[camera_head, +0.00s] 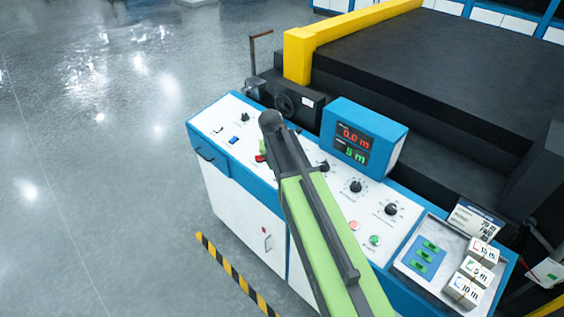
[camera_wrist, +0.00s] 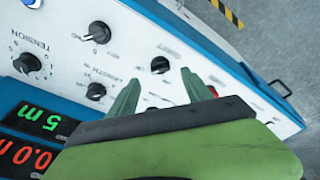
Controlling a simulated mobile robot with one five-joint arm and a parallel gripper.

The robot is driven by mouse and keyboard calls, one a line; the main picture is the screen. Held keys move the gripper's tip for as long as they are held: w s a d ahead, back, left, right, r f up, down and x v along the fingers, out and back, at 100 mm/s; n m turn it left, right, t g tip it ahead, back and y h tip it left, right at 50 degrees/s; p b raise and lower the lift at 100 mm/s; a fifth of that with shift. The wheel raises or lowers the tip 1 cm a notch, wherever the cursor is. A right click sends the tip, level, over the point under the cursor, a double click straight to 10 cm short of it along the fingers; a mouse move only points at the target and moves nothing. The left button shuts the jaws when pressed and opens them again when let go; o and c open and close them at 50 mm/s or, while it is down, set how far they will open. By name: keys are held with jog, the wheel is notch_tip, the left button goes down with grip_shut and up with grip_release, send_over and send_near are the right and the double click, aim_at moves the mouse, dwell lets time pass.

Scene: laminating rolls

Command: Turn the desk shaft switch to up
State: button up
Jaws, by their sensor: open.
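The control desk (camera_head: 222,168) has a white sloping panel with knobs and small switches. Near its left end are a black knob (camera_head: 245,117), a blue switch (camera_head: 232,139) and a partly covered red switch (camera_head: 260,158). I cannot read which one is the shaft switch. My gripper (camera_wrist: 162,88) is open and empty above the panel; its two green fingers point at the panel, with a black knob (camera_wrist: 160,64) just beyond and between them. A red part (camera_wrist: 212,90) shows beside the right finger. In the head view my arm hides most of the gripper.
A display box (camera_head: 365,138) reading 0.0 m and 5 m rises behind the panel. More knobs (camera_head: 391,208) and red and green buttons (camera_head: 375,240) lie to the right, then a tray with labelled blocks (camera_head: 478,272). Open floor (camera_head: 90,190) lies left.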

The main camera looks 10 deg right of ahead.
jog(key=p+v, duration=0.8)
jog(key=v, duration=0.2)
jog(key=shift+r, duration=0.3)
jog(key=shift+f, duration=0.15)
jog(key=shift+g, duration=0.4)
jog(key=s+d+f+b, duration=0.1)
jog(key=s+f+b, duration=0.1)
jog(key=f+b, duration=0.2)
jog(key=s+d+f+b, duration=0.1)
jog(key=s+f+b, duration=0.1)
jog(key=f+b, duration=0.2)
jog(key=s+d+f+b, duration=0.2)
jog(key=f+b, duration=0.2)
jog(key=shift+f, duration=0.4)
jog(key=s+a+f+n+g+y+b, duration=0.1)
jog(key=s+f+n+y+b, duration=0.1)
jog(key=s, duration=0.8)
jog(key=shift+a+f+g, duration=0.2)
jog(key=shift+f+g, duration=0.05)
jog(key=shift+g, duration=0.15)
